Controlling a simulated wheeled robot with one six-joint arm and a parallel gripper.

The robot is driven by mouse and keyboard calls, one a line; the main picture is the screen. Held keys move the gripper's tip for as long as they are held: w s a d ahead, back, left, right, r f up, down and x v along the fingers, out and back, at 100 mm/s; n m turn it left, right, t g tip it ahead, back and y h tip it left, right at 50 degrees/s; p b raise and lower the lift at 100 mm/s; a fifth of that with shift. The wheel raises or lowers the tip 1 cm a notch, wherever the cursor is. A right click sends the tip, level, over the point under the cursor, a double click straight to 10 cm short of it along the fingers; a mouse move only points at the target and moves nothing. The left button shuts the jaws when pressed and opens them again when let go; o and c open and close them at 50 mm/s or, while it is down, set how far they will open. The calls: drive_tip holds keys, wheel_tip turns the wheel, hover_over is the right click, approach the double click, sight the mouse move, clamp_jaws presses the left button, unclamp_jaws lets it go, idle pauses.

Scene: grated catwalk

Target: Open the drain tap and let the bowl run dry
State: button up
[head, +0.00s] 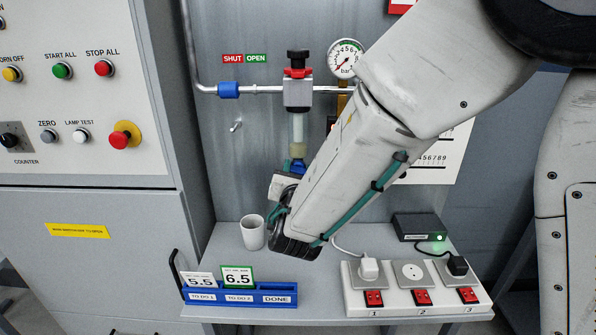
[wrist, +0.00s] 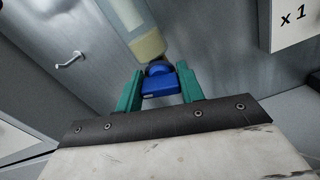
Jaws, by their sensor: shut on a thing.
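The filter bowl (head: 297,128) is a clear upright cylinder hanging under a grey body with a red collar and black knob. Yellowish liquid stands in its lower part, and this also shows in the wrist view (wrist: 149,45). The blue drain tap (head: 298,167) is at the bowl's bottom. My gripper (wrist: 160,80) is shut on the tap, a teal finger on each side of it. In the head view my forearm and wrist hide much of the tap and fingers. A white cup (head: 252,232) stands on the shelf, below and left of the bowl.
A blue rack (head: 240,292) with number cards stands at the shelf's front left. A socket strip (head: 415,290) with red switches and plugs is at the front right, with a dark box (head: 418,227) behind. A pressure gauge (head: 345,58) and pipe are above.

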drive_tip(key=o, duration=1)
drive_tip(key=s, duration=0.8)
drive_tip(key=shift+a, duration=0.1)
